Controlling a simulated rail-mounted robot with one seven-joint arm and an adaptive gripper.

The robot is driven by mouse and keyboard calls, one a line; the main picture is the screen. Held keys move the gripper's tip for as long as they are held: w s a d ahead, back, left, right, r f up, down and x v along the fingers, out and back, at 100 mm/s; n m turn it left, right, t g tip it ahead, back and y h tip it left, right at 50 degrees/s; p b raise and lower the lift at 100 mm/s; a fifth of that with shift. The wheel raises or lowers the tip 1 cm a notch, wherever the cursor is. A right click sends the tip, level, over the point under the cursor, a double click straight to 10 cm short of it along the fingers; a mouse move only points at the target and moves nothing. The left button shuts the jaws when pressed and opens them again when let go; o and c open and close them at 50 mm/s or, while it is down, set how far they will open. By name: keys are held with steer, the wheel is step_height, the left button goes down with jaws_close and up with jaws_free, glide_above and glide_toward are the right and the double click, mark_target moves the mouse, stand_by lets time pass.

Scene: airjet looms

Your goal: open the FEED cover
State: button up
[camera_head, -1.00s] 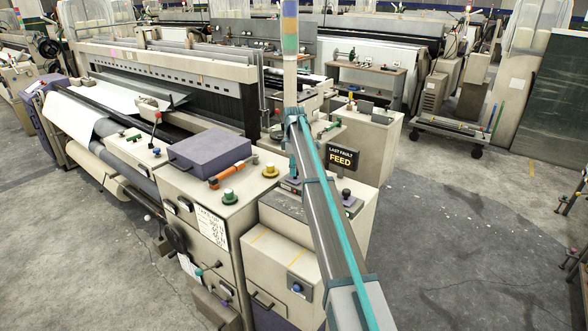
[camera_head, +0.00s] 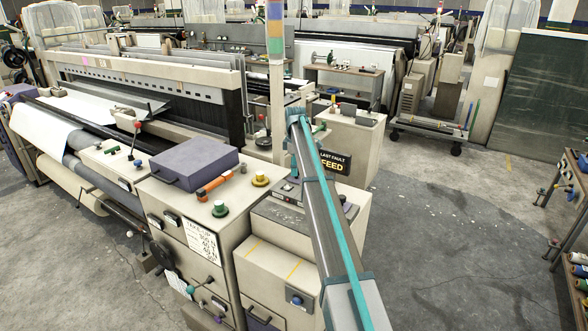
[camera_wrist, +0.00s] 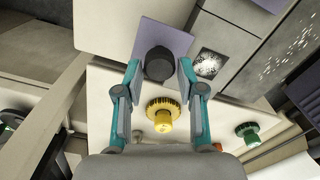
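A black sign (camera_head: 334,162) reading "LAST FAULT FEED" stands on the loom's end, partly covered by my arm. No cover labelled FEED can be read. In the wrist view, my gripper (camera_wrist: 158,76) is open, its fingertips apart on either side of a dark round knob (camera_wrist: 158,63). The knob sits by a lavender panel (camera_wrist: 150,35); I cannot tell whether the fingers touch it. A yellow knob (camera_wrist: 164,114) lies below it, between the fingers in the picture, and a green knob (camera_wrist: 246,130) is to the right.
A purple box-like lid (camera_head: 193,160) with a handle lies on the loom console, beside an orange handle (camera_head: 214,184). A striped signal post (camera_head: 276,80) stands behind my arm. A workbench (camera_head: 565,190) is at the right edge. The floor (camera_head: 440,230) between is clear.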

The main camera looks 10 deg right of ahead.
steer(key=shift+o, duration=0.9)
step_height(320, 180, up, 12)
steer(key=shift+f, duration=0.1)
